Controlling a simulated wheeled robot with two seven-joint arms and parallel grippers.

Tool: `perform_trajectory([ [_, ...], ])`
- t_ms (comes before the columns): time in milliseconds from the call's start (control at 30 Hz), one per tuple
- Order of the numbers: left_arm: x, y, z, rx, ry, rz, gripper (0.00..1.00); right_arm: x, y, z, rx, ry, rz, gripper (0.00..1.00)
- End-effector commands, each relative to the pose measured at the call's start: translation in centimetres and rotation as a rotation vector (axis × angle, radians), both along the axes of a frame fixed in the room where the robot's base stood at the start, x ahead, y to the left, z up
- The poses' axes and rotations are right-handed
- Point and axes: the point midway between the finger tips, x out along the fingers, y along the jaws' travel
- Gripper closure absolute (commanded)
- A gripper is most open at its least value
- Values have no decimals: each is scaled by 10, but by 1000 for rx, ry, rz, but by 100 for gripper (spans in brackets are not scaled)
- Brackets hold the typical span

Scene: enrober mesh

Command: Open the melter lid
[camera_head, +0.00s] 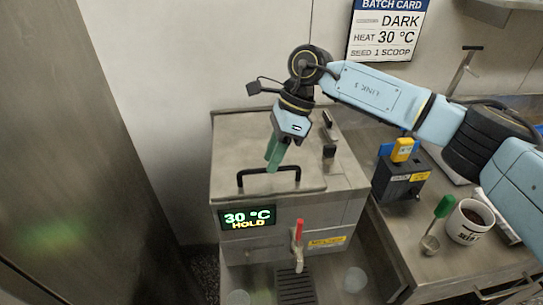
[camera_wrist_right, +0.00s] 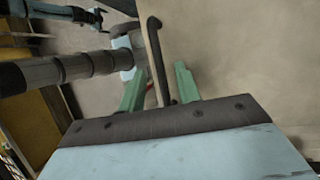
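The melter (camera_head: 340,205) is a steel box with a flat lid (camera_head: 240,150) lying closed on its top. A black bar handle (camera_head: 243,180) stands up near the lid's front edge. My right gripper (camera_head: 273,168) points down just above and behind the handle, its green fingers near the bar. In the right wrist view, the green fingertips (camera_wrist_right: 160,80) are apart, and the dark handle (camera_wrist_right: 157,55) shows between them. I cannot tell whether either finger touches it.
The melter's front has a lit display (camera_head: 247,218) reading 30 °C HOLD and a red-handled tap (camera_head: 299,240). A steel cabinet (camera_head: 90,180) stands left.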

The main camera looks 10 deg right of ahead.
Motion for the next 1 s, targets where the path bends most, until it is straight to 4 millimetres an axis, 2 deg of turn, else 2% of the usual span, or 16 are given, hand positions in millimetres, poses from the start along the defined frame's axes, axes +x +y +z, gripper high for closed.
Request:
perform_trajectory([
  [133,3,0,2,-1,-5,0,0,-2,4,-9,0,1,0,67],
  [433,5,-1,2,-1,-9,0,0,-2,5,-11,1,0,0,67],
  [700,5,-1,2,-1,-9,0,0,-2,5,-11,1,0,0,100],
  [1000,5,-1,2,-1,-8,0,0,-2,4,-10,1,0,0,100],
])
